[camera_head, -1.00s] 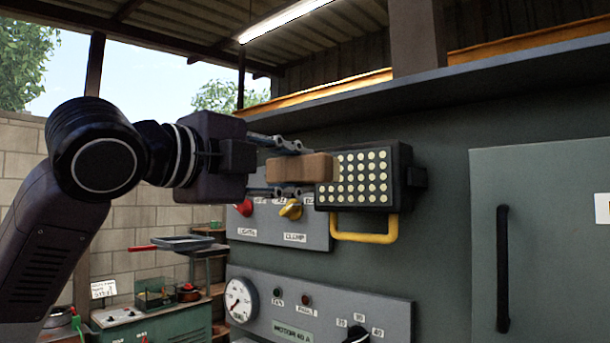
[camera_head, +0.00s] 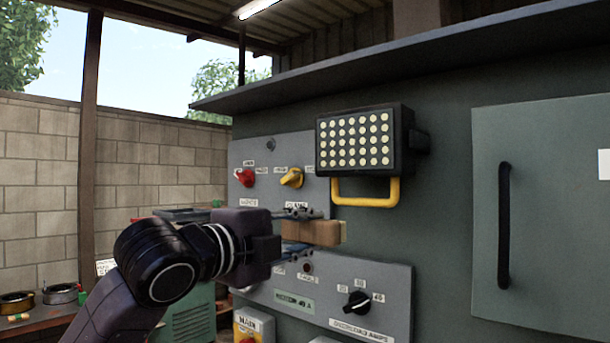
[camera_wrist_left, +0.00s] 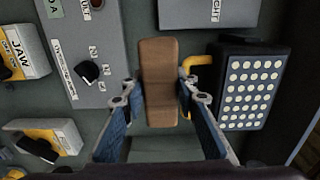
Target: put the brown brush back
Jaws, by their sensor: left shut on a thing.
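The brown brush (camera_head: 312,233) is a brown block with a paler strip along its right end. My left gripper (camera_head: 305,232) is shut on it, with a finger above and a finger below in the head view. It is held in front of the grey control panel, below the lamp. In the left wrist view the brush (camera_wrist_left: 159,80) stands lengthwise between the two fingers of my left gripper (camera_wrist_left: 157,100). I cannot tell how far it is from the panel. My right gripper is not in view.
A black lamp (camera_head: 357,143) with a yellow handle (camera_head: 366,204) juts from the green-grey wall. The control panel carries a red knob (camera_head: 245,177), a yellow knob (camera_head: 291,177) and a black dial (camera_head: 357,301). A cabinet door (camera_head: 560,200) is at right. A shelf (camera_head: 430,55) overhangs above.

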